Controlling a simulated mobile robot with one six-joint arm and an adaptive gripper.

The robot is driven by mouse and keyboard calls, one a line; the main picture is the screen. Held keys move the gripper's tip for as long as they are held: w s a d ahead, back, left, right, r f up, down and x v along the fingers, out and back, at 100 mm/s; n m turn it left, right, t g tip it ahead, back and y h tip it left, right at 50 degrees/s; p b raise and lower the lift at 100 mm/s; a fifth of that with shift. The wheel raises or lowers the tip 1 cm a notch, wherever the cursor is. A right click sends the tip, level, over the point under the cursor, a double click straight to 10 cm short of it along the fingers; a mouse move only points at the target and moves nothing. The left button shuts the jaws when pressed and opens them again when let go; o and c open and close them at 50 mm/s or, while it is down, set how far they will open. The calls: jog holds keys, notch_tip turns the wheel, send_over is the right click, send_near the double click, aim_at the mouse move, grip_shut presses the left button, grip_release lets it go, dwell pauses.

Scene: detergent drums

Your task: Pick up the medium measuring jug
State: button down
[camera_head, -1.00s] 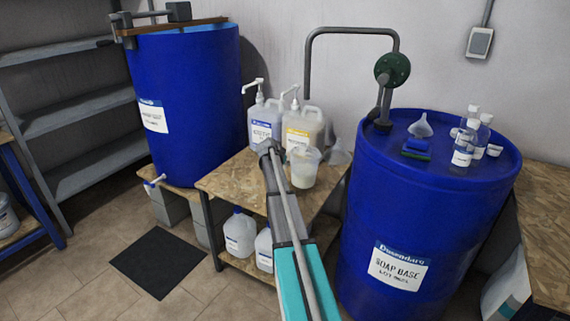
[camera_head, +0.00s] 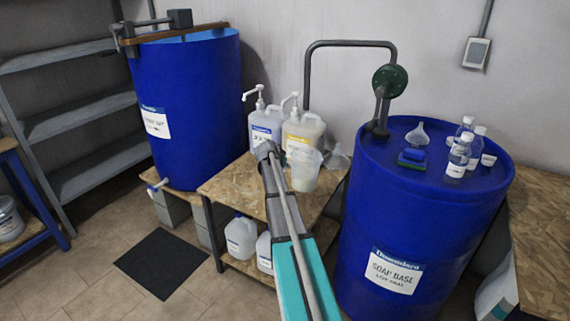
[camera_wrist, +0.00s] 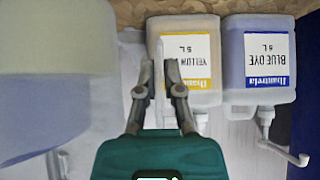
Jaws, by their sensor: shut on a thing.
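The medium measuring jug (camera_head: 304,170) is a translucent, pale tub-like vessel at the bench top's front right in the head view. It fills the left of the wrist view (camera_wrist: 50,85), large and close. My gripper (camera_head: 265,152) is just left of it in the head view. In the wrist view, my gripper's two fingers (camera_wrist: 160,75) are closed around a thin pale upright piece, which I take for the jug's handle. Where the handle joins the jug is not clear. I cannot tell whether the jug's base touches the bench.
A yellow-label pump jug (camera_head: 303,137) and a blue-dye pump jug (camera_head: 266,124) stand close behind. A clear funnel-like piece (camera_head: 337,160) is right of the jug. Blue drums (camera_head: 190,100) (camera_head: 400,210) flank the bench (camera_head: 232,190).

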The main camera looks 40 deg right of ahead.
jog(key=s+a+r+p, duration=0.3)
jog(key=s+a, duration=0.1)
jog(key=s, duration=0.1)
jog(key=shift+s+a+r, duration=0.15)
jog(key=shift+s+a, duration=0.15)
jog(key=shift+s, duration=0.1)
jog(key=shift+s, duration=0.1)
dwell(0.5)
jog(key=shift+a+r, duration=0.1)
jog(key=shift+a, duration=0.1)
dwell(0.7)
jog(key=s+a+r+n+p, duration=0.1)
jog(key=a+r+p, duration=0.3)
jog(key=a, duration=0.8)
jog(key=s+a+r+n+p, duration=0.1)
jog(key=a+r+p, duration=0.25)
jog(key=a, duration=0.85)
jog(key=s+a+r+t+p, duration=0.1)
jog(key=s+a+r+p, duration=0.2)
jog(key=a, duration=0.6)
jog(key=s+a+r+n+t+y+p, duration=0.1)
jog(key=s+a+r+p, duration=0.3)
jog(key=a, duration=0.6)
jog(key=shift+s+r+p, duration=0.2)
jog(key=shift+s+p, duration=0.1)
jog(key=shift+s, duration=0.9)
jog(key=shift+d, duration=0.1)
jog(key=d, duration=0.6)
jog(key=shift+d, duration=0.4)
jog(key=shift+a, duration=0.1)
